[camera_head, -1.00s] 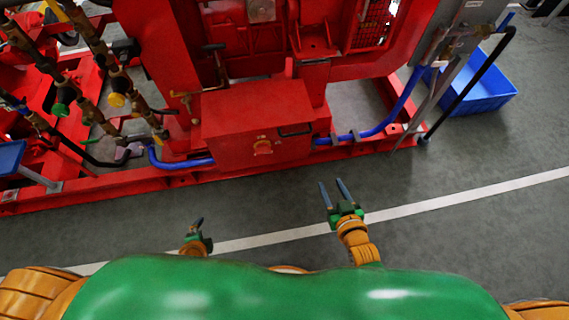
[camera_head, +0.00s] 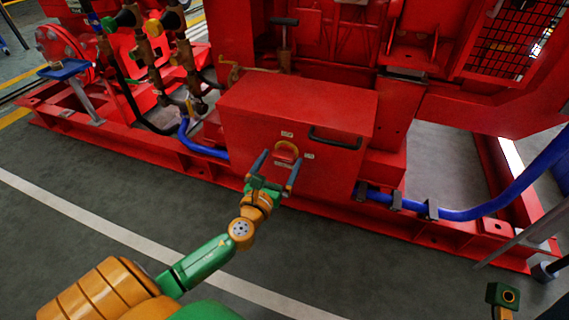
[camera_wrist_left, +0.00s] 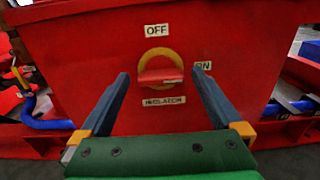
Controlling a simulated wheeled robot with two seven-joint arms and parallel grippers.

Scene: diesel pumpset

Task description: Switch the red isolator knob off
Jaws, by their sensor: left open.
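The isolator knob (camera_head: 287,150) is on the front of a red box (camera_head: 240,125). In the left wrist view the knob (camera_wrist_left: 160,76) is a red bar on a yellow ring, lying about level, with one end towards the ON label (camera_wrist_left: 203,65). The OFF label (camera_wrist_left: 157,30) is above it, and an isolator label (camera_wrist_left: 164,101) is below. My left gripper (camera_head: 272,170) is open in front of the box. Its fingers (camera_wrist_left: 160,85) stand either side of the knob's lower part in that view, with no contact to be seen. The fingers of my right gripper do not show.
A black handle (camera_head: 335,140) sits on the box, right of the knob. Blue hoses (camera_head: 465,213) run along the red base frame (camera_head: 120,150). Valves and pipes (camera_head: 150,45) stand at the left. The grey floor in front is clear.

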